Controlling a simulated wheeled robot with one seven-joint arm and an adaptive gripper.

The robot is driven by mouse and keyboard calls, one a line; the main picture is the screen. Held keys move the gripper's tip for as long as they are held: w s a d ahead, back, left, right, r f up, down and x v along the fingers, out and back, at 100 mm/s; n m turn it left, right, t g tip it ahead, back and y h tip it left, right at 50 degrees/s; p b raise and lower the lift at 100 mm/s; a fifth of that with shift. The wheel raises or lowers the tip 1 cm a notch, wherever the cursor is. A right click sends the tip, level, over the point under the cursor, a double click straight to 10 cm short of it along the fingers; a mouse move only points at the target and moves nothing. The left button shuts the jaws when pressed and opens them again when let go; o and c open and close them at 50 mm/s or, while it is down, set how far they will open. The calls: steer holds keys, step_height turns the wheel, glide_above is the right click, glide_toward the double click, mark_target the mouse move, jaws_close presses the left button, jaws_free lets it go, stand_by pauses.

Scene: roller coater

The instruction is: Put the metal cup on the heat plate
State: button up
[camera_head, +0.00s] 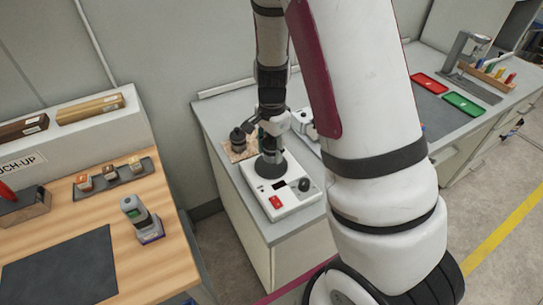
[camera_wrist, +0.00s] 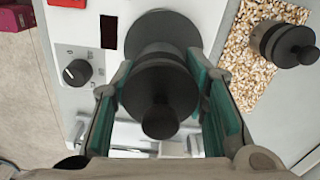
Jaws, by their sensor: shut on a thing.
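A dark grey metal cup with a knobbed lid (camera_wrist: 160,92) is between the teal-padded fingers of my gripper (camera_wrist: 160,78), which is shut on it. The round dark heat plate (camera_wrist: 155,22) shows partly behind the cup in the wrist view; the cup covers the rest of it. In the head view the heat plate (camera_head: 270,168) is on a white unit, with my gripper (camera_head: 272,140) directly over it. The cup appears upright over the plate; I cannot tell whether it touches.
The white unit (camera_head: 292,203) has a knob and a red switch. A similar dark lidded cup (camera_wrist: 283,42) stands on a speckled mat (camera_wrist: 240,45) beside it. A wooden bench (camera_head: 120,225) with a handheld device (camera_head: 140,216) is at the left. Red and green trays lie at the right.

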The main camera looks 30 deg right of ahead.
mark_target(271, 157)
steer(key=shift+w+f, duration=0.1)
steer(key=shift+w, duration=0.1)
steer(key=shift+f+p, duration=0.3)
steer(key=shift+f, duration=1.4)
steer(key=shift+f, duration=0.1)
steer(key=o, duration=1.3)
steer(key=shift+o, duration=0.2)
